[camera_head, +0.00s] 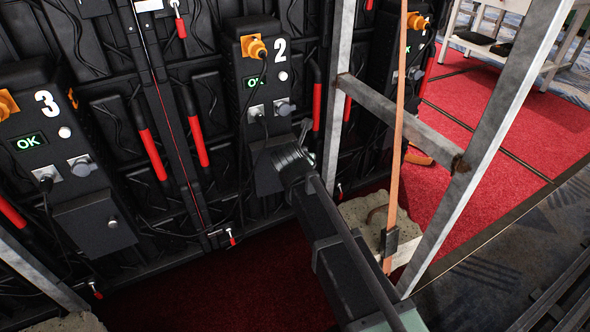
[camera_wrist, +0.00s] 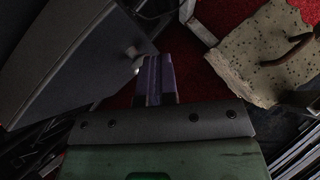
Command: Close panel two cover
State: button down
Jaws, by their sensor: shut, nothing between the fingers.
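Panel two (camera_head: 263,85) is a black unit marked "2" on the wall in the head view, with a lit green OK display and an orange connector. Its lower part, where the cover (camera_head: 266,178) sits, is partly hidden by my arm, so I cannot tell there how far it is open. In the wrist view a dark grey panel surface (camera_wrist: 75,55) with a small round knob (camera_wrist: 133,53) fills the left; it appears to be the cover. My gripper (camera_wrist: 155,62) is shut and empty, its fingertips close to the knob. I cannot tell whether they touch.
Panel three (camera_head: 62,145) stands to the left with its lower cover lying flat. A metal frame (camera_head: 410,130) with an orange strap rises just right of my arm. A concrete block (camera_wrist: 265,52) with a handle lies on the red floor to the right.

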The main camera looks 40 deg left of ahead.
jog(key=shift+w+a, duration=0.35)
jog(key=shift+w, duration=0.4)
jog(key=s+d+r+p, duration=0.4)
jog(key=d+r+p, duration=0.2)
jog(key=d, duration=0.4)
jog(key=shift+s+d+r+p, duration=0.2)
jog(key=shift+d+r+p, duration=0.05)
jog(key=shift+r+p, duration=0.2)
